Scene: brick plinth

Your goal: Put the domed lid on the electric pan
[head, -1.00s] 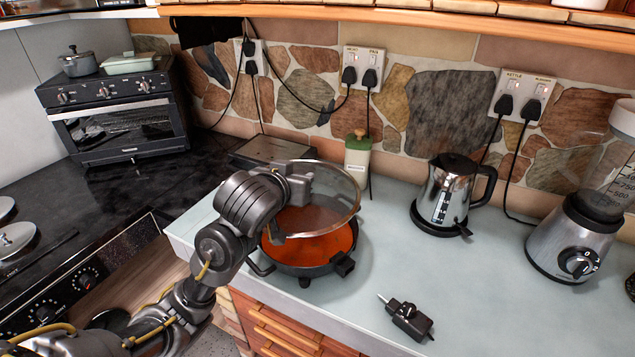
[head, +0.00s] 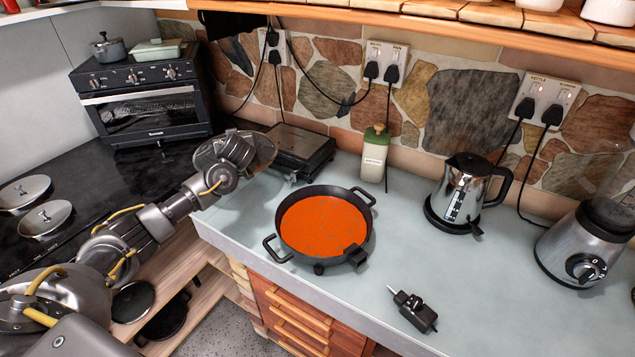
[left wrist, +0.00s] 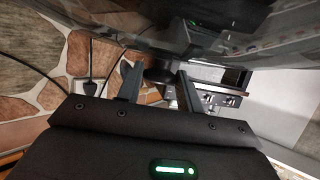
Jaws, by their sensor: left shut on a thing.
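The electric pan (head: 279,232) stands uncovered on the pale counter, filled with orange-red food, with dark side handles and a dark block at its front right. The domed glass lid (head: 264,150) is held up to the left of the pan and behind it, tilted, partly hidden by my left arm. In the left wrist view, my left gripper (left wrist: 157,76) is shut on the lid's dark knob, with the lid's glass (left wrist: 190,40) spread across the top. In the head view my wrist hides the fingers. My right gripper is in neither view.
A flat dark appliance (head: 300,150) and a green-topped bottle (head: 374,155) stand behind the pan. A kettle (head: 463,190) and blender (head: 580,245) are at right. A black plug-like control (head: 412,311) lies at the counter's front. Counter between pan and kettle is clear.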

